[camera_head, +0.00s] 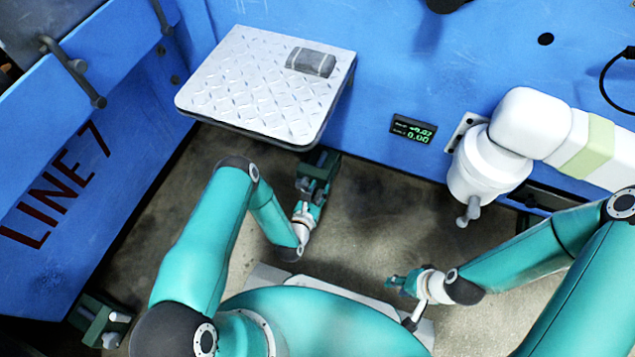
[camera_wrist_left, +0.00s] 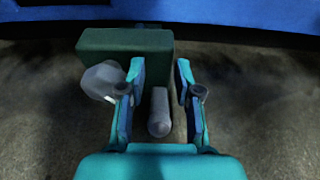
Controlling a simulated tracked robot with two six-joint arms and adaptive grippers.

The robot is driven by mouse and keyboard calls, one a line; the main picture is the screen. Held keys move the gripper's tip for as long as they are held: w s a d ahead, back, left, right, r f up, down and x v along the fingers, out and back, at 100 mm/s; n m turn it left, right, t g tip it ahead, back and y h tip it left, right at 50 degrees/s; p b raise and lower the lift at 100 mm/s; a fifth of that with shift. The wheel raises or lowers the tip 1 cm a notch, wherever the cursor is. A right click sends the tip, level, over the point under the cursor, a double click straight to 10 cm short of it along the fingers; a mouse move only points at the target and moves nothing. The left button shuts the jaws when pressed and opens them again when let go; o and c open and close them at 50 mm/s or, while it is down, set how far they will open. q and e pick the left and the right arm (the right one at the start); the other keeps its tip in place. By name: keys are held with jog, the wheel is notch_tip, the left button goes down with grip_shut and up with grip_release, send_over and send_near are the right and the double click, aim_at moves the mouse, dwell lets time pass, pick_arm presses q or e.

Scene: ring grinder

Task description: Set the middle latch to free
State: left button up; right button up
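A dark green latch block (camera_head: 320,162) with a grey lever stands low at the blue wall, under the front edge of the diamond-plate shelf. In the left wrist view the green block (camera_wrist_left: 125,43) shows with a grey rounded knob (camera_wrist_left: 103,80) on its left and a grey lever (camera_wrist_left: 159,112) pointing towards the camera. My left gripper (camera_head: 312,188) is at this latch. In the wrist view its fingers (camera_wrist_left: 158,82) are apart, one on each side of the lever, with gaps visible. My right gripper (camera_head: 394,286) is away from the latch, low at centre right; its fingers are small.
Another green latch (camera_head: 98,318) with a grey lever stands at the lower left. The diamond-plate shelf (camera_head: 255,85) carries a grey block (camera_head: 311,61) and overhangs the latch. A white machine arm (camera_head: 500,150) and a small display (camera_head: 412,130) are at right. Dark floor lies between.

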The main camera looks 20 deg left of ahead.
pick_arm(q)
notch_tip(320, 180, up, 6)
jog(key=shift+f, duration=0.25)
dwell(0.5)
